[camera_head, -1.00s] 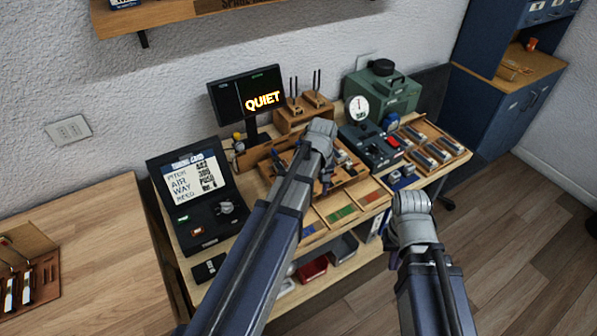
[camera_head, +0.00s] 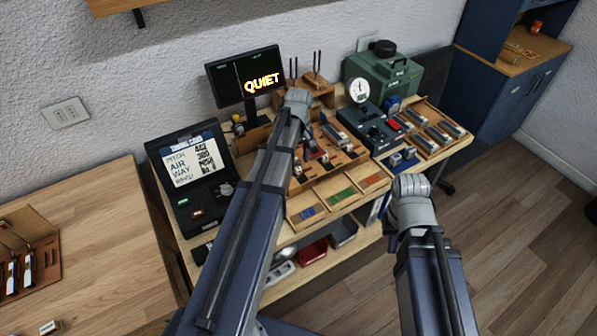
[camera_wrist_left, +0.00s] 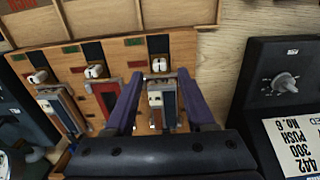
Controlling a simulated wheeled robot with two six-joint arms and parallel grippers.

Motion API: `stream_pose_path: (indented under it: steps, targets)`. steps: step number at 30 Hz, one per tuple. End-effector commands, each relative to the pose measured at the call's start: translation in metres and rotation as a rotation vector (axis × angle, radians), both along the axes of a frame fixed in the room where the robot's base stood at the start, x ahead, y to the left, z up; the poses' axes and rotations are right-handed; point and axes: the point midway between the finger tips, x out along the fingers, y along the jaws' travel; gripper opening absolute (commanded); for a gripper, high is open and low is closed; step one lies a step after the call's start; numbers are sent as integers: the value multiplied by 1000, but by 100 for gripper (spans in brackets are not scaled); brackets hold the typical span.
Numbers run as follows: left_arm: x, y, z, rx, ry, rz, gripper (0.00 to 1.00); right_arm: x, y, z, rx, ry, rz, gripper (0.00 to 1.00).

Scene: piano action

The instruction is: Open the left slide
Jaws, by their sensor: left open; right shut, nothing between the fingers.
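The wooden rack (camera_head: 350,157) on the bench holds several modules. In the left wrist view the rack board (camera_wrist_left: 108,88) shows small pale slide knobs in a row, each by a dark slot. The end knob (camera_wrist_left: 158,65), nearest the tuning-card case, is the left slide as the head view runs.
The tuning-card case (camera_head: 195,172) stands left of the rack, with a QUIET screen (camera_head: 245,85) behind. A gauge box (camera_head: 372,130) and a tray of metal pieces (camera_head: 432,130) are at right. Coloured bins (camera_head: 340,195) lie in front. The left tabletop (camera_head: 95,235) is largely bare.

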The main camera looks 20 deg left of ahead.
Motion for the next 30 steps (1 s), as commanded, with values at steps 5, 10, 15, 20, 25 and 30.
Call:
stream_pose_path:
  steps: [5, 10, 15, 20, 25, 30]
  targets:
    - [0, 0, -30, 0, 0, -1, 55, 0, 0, -30, 0, 0, 0, 0]
    - [0, 0, -39, 0, 0, -1, 55, 0, 0, -39, 0, 0, 0, 0]
    - [0, 0, -38, 0, 0, -1, 55, 0, 0, -38, 0, 0, 0, 0]
    - [0, 0, -38, 0, 0, -1, 50, 0, 0, -38, 0, 0, 0, 0]
    - [0, 0, -38, 0, 0, -1, 31, 0, 0, -38, 0, 0, 0, 0]
    - [0, 0, -38, 0, 0, -1, 12, 0, 0, -38, 0, 0, 0, 0]
